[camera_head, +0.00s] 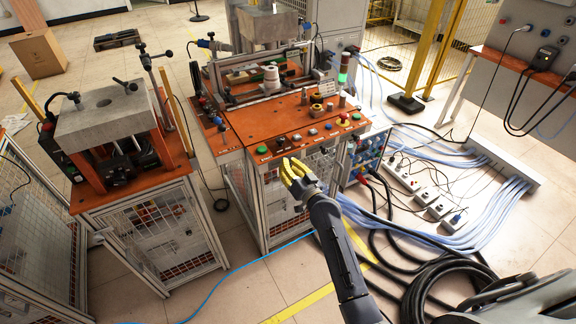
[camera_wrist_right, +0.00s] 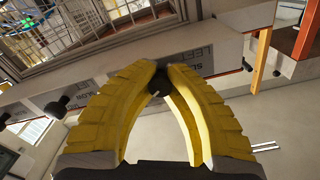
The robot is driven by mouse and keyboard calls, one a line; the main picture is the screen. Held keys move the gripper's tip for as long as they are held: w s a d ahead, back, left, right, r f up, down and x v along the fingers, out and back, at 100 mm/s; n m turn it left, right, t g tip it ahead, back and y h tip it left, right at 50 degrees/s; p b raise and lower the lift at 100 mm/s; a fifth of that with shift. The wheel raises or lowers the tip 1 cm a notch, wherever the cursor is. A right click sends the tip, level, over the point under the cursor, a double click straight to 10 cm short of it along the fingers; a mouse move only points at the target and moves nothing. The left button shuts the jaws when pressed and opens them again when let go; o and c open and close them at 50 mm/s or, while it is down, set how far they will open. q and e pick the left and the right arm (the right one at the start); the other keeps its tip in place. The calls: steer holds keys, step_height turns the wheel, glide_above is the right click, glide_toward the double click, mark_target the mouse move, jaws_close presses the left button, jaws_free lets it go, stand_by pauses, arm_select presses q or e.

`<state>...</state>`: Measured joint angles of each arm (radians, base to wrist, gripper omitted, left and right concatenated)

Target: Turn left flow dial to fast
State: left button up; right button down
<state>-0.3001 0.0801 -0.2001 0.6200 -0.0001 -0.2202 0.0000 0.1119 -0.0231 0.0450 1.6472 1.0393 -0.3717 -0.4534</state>
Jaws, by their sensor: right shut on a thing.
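My right gripper (camera_head: 297,172) has yellow ribbed fingers and is at the front edge of the orange-topped machine table (camera_head: 262,128) in the head view. In the right wrist view the right gripper (camera_wrist_right: 168,72) has its fingertips together on a small dark dial (camera_wrist_right: 158,84) on the pale front panel (camera_wrist_right: 135,78). The fingers hide most of the dial, so its pointer setting cannot be read. The panel carries printed labels that appear upside down, one partly legible as "LEFT". A second black knob (camera_wrist_right: 57,108) sticks out farther left, apart from the fingers. My left gripper is not in view.
Several coloured buttons (camera_head: 297,138) line the table's front top edge, just beyond the gripper. A second orange-topped station (camera_head: 90,198) with a grey block stands left. Black hoses (camera_head: 455,270) and power strips (camera_head: 438,207) lie on the floor to the right.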

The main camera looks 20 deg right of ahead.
steer(key=shift+f, duration=0.15)
steer(key=shift+m, duration=0.7)
steer(key=shift+a, duration=0.1)
steer(key=c, duration=1.2)
jaws_free()
steer(key=v, duration=1.2)
